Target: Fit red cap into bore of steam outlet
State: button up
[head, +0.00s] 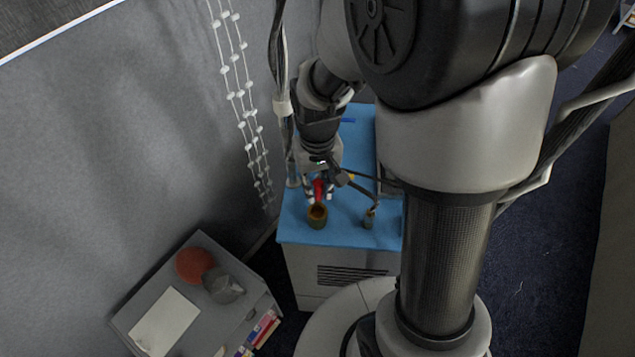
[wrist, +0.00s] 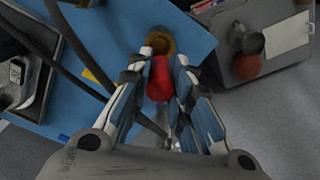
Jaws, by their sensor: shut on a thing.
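The red cap (wrist: 159,78) is between the fingers of my gripper (wrist: 160,82) in the wrist view. It also shows as a small red shape (head: 318,187) in the head view. My gripper (head: 318,192) is shut on it. The steam outlet appears to be the olive-brown round piece with an orange-brown opening (head: 317,214), near the front edge of the blue table. In the wrist view this piece (wrist: 160,42) lies just beyond the cap, which covers part of its near side. I cannot tell whether the cap touches it.
A yellow piece (wrist: 98,80) lies near my gripper. A grey cabinet (head: 200,290) stands lower left, with a red round item (head: 194,264) and a paper sheet (head: 165,321).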

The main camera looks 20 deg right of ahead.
aim_at(318, 183)
jog(key=shift+f+b, duration=2.35)
jog(key=shift+f, duration=0.55)
jog(key=shift+f+b, duration=1.1)
jog(key=shift+f, duration=0.3)
jog(key=o, duration=0.9)
jog(key=shift+r, duration=0.1)
notch_tip(318, 183, up, 12)
jog(key=shift+f, duration=0.1)
